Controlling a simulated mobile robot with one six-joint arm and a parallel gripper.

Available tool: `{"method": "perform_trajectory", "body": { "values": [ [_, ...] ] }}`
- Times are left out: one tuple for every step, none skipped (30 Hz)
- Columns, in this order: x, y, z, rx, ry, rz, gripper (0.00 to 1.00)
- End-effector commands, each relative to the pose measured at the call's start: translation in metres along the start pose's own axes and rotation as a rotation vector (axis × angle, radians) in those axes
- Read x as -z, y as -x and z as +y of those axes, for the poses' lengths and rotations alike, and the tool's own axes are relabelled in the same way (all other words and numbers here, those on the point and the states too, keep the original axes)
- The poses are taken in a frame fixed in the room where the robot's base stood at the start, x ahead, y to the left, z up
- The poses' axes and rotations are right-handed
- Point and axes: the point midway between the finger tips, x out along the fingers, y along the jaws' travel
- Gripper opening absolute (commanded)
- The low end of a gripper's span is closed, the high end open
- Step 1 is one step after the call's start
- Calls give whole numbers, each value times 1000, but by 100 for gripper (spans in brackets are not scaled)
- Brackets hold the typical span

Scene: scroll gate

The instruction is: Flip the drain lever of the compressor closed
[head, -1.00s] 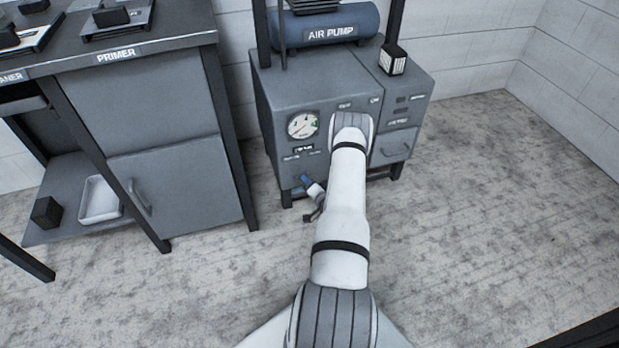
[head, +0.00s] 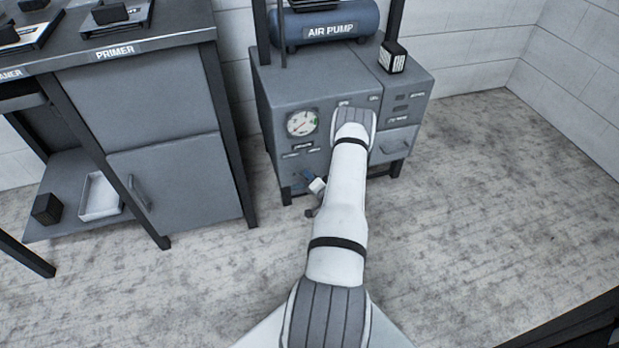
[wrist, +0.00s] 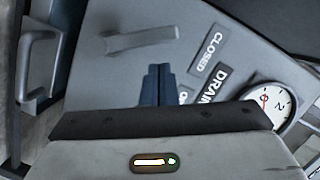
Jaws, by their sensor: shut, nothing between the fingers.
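The compressor (head: 275,95) is a grey cabinet with a blue AIR PUMP tank (head: 332,22) on top. In the wrist view, its drain lever (wrist: 142,42) is a grey bar on the panel, beyond my fingertips. A CLOSED label (wrist: 207,48) and a DRAIN label (wrist: 215,90) are right of it; another label is mostly hidden. My gripper (wrist: 158,72) is shut, its dark blue fingers together and empty, pointing toward the lever. Contact cannot be told. In the head view, my gripper (head: 303,176) is low before the cabinet front; the lever is not discernible there.
A round gauge (head: 301,123) is on the cabinet front; it also shows in the wrist view (wrist: 268,105). A handle (wrist: 38,62) is at the wrist view's left. A PRIMER bench (head: 165,95) stands left of the compressor.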

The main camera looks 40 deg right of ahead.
Motion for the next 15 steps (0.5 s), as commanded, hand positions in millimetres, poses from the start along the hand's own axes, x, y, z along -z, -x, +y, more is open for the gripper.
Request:
{"method": "perform_trajectory", "body": {
  "values": [
    [12, 2, -3, 1, 2, 4, 0],
    [18, 3, -4, 2, 3, 3, 0],
    [25, 6, -5, 1, 3, 2, 0],
    [23, 17, -4, -4, -2, 1, 0],
    [23, 25, -5, -4, -3, 0, 0],
    [23, 35, -5, -4, -3, 2, 0],
    [23, 42, -5, -4, -3, 2, 0],
    [23, 49, -5, -4, -3, 2, 0],
    [23, 58, -5, -4, -2, 3, 0],
    [23, 64, -5, -3, -3, 3, 0],
    [23, 70, -5, -3, -3, 2, 0],
    [22, 77, -5, -3, -2, 1, 0],
    [22, 81, -5, -2, -2, 1, 0],
    [22, 86, -5, -2, -2, 1, 0],
    [21, 90, -5, -1, -1, 1, 0]
  ]
}}
